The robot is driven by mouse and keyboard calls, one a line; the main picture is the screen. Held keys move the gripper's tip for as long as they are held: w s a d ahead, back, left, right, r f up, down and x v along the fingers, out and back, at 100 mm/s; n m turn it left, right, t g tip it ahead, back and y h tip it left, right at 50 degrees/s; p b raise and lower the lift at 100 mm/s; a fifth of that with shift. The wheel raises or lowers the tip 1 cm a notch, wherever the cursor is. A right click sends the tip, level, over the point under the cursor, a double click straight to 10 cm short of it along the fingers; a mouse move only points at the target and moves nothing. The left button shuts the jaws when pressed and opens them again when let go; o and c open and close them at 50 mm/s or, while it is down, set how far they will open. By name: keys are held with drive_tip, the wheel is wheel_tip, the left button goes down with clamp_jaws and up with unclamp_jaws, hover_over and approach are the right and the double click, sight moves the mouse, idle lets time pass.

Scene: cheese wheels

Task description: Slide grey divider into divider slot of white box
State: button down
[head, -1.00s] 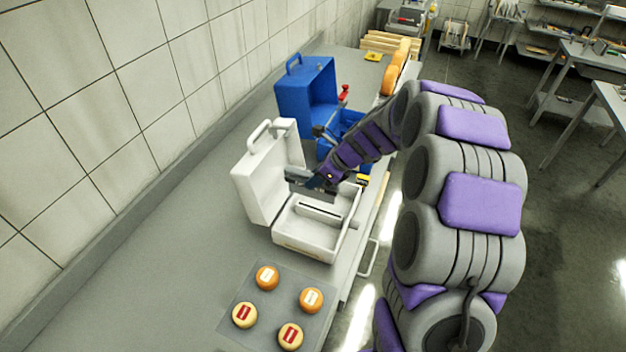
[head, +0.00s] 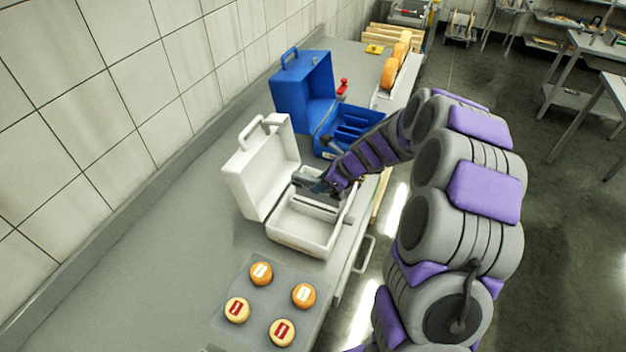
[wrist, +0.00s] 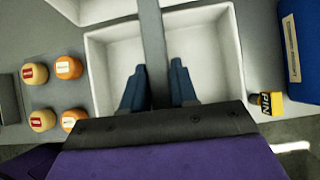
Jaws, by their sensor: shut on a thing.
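The white box (head: 290,244) stands open on the bench, its lid (head: 258,175) upright at the back left. My gripper (head: 318,187) is over the box's open tray. In the wrist view its two blue fingers (wrist: 157,88) close on the grey divider (wrist: 152,35), which runs between them. The divider crosses the middle of the tray, with white compartment floor on both sides. The divider slot and the divider's lower edge are hidden, so I cannot tell whether the divider sits in the slot.
A blue box (head: 306,90) stands open behind the white one. A grey mat (head: 262,318) with several small cheese wheels lies in front. A yellow-labelled black object (wrist: 266,103) is beside the box. Orange wheels (head: 390,72) stand at the far bench edge. The tiled wall borders the left.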

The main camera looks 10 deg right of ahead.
drive_tip(key=shift+d+f, duration=0.4)
drive_tip(key=shift+d, duration=0.2)
drive_tip(key=shift+a, duration=2)
drive_tip(key=shift+d, duration=1.8)
drive_tip(key=shift+s+a+p, duration=0.1)
drive_tip(key=shift+a+p, duration=0.4)
drive_tip(key=shift+a, duration=0.75)
drive_tip(key=shift+d, duration=1.2)
drive_tip(key=shift+a+p, duration=0.3)
drive_tip(key=shift+a, duration=1.25)
drive_tip(key=shift+d, duration=0.55)
drive_tip(key=shift+a, duration=0.75)
drive_tip(key=shift+d+p, duration=0.5)
drive_tip(key=shift+d, duration=0.55)
